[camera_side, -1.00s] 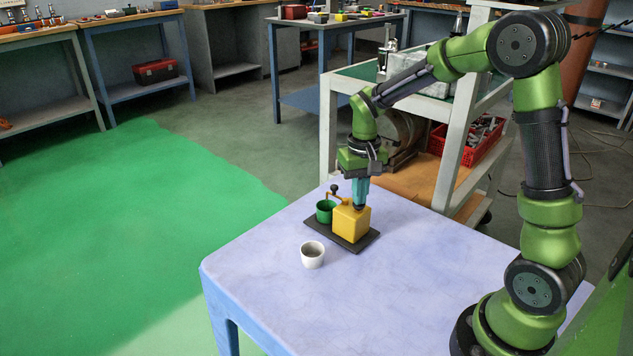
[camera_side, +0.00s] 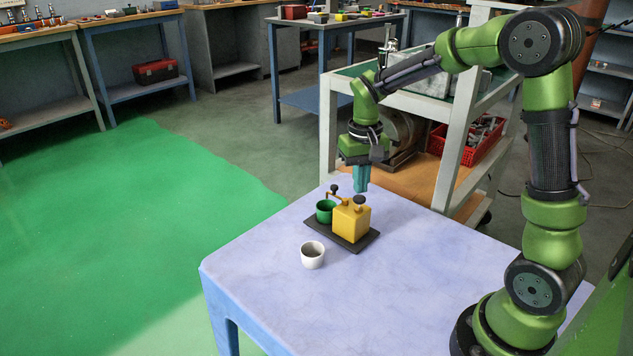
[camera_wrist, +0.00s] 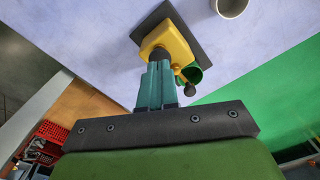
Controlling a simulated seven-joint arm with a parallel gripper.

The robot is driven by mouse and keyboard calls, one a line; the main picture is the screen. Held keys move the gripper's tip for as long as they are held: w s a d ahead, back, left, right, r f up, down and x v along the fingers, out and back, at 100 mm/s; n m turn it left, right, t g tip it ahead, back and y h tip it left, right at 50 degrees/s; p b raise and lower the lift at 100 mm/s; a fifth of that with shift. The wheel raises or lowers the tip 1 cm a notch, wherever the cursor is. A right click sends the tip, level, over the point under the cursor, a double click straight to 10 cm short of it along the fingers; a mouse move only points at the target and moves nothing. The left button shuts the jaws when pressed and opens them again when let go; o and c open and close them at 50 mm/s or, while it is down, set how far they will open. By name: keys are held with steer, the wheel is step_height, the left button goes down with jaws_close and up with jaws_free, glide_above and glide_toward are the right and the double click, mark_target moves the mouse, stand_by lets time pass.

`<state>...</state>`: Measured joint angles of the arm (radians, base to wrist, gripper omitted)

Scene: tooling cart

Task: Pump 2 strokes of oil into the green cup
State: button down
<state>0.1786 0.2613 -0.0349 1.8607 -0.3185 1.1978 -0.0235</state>
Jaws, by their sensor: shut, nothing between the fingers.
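A yellow oil pump (camera_side: 351,222) with a dark knob (camera_side: 359,200) on top stands on a black base plate (camera_side: 367,241). The green cup (camera_side: 325,212) stands on the same plate, left of the pump, below its spout with a small dark knob. My gripper (camera_side: 361,190) is shut and empty, just above the pump's top knob. In the wrist view my gripper's teal fingers (camera_wrist: 157,66) are together and cover much of the pump knob. The yellow pump (camera_wrist: 172,40) and the green cup (camera_wrist: 192,74) show beyond them. The cup's inside is too small to judge.
A white cup (camera_side: 312,256) stands on the pale table in front of the plate; it also shows in the wrist view (camera_wrist: 230,6). A cart with a red crate (camera_side: 468,139) stands behind the table.

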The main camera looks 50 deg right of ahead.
mark_target(360, 198)
steer(key=shift+f, duration=0.15)
stand_by(0.4)
steer(key=shift+f, duration=1.5)
steer(key=shift+r, duration=1.65)
steer(key=shift+r, duration=3)
